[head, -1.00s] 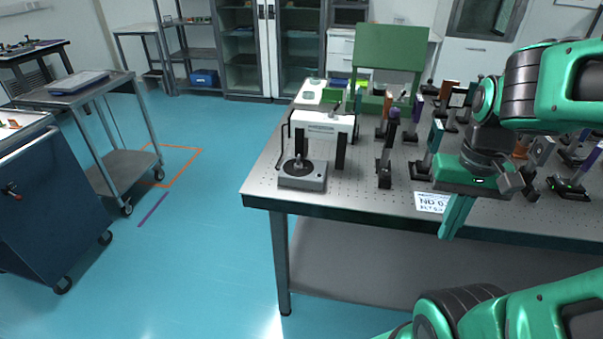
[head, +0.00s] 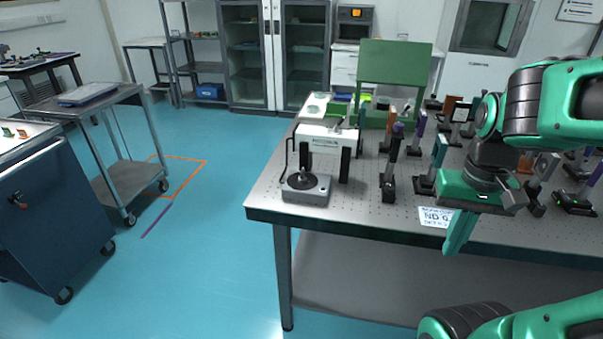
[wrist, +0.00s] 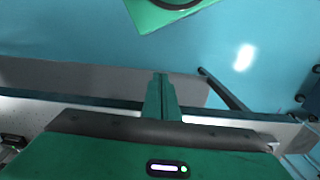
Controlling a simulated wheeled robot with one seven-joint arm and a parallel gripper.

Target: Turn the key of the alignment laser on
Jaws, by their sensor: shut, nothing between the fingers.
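My gripper (head: 459,232) is at the right in the head view, with its green fingers pointing down past the front edge of the optical table (head: 340,216). The fingers are together and empty; they also show closed in the wrist view (wrist: 161,97), over the table edge and lower shelf. I cannot make out a key or tell for sure which thing is the alignment laser. A low black device with a green light (head: 573,203) sits on the table right of my gripper. My arm and gripper hide part of the table there.
A grey box with a black round top (head: 306,188) stands at the table's front left, before a white instrument (head: 327,137). Several posts with optics (head: 389,180) crowd the table's middle. A paper label (head: 436,217) lies near the front edge.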

